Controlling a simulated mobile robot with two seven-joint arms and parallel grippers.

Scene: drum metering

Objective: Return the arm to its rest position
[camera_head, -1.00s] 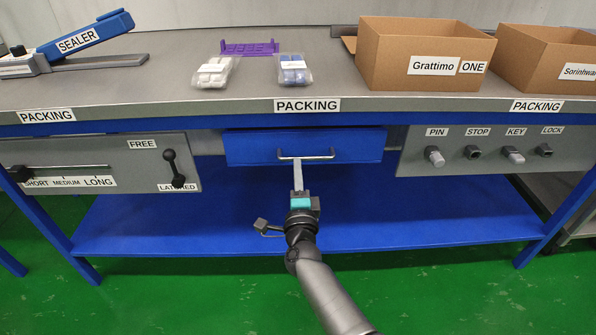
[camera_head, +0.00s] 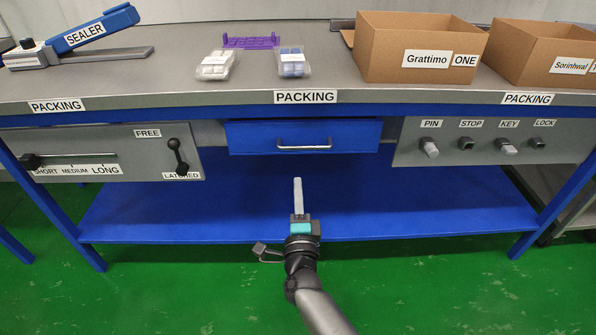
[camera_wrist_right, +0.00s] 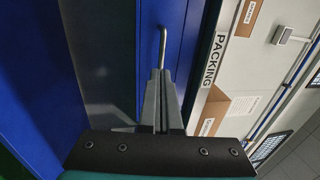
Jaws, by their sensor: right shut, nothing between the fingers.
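My right gripper (camera_head: 297,183) is in front of the packing bench, below and short of the blue drawer (camera_head: 250,137). Its fingers are shut with nothing between them. The drawer's metal handle (camera_head: 304,147) is apart from the fingertips in the head view. In the right wrist view the shut fingers (camera_wrist_right: 160,75) point toward the handle (camera_wrist_right: 163,45) on the blue drawer front. The drawer looks closed under the bench top. My left gripper is not in view.
The bench top (camera_head: 190,95) holds a blue sealer (camera_head: 90,35), clear packs (camera_head: 292,63), a purple rack (camera_head: 250,41) and cardboard boxes (camera_head: 385,60). A lever panel (camera_head: 100,150) is left, a knob panel (camera_head: 480,150) right. A blue lower shelf (camera_head: 400,205) lies beneath; green floor is free in front.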

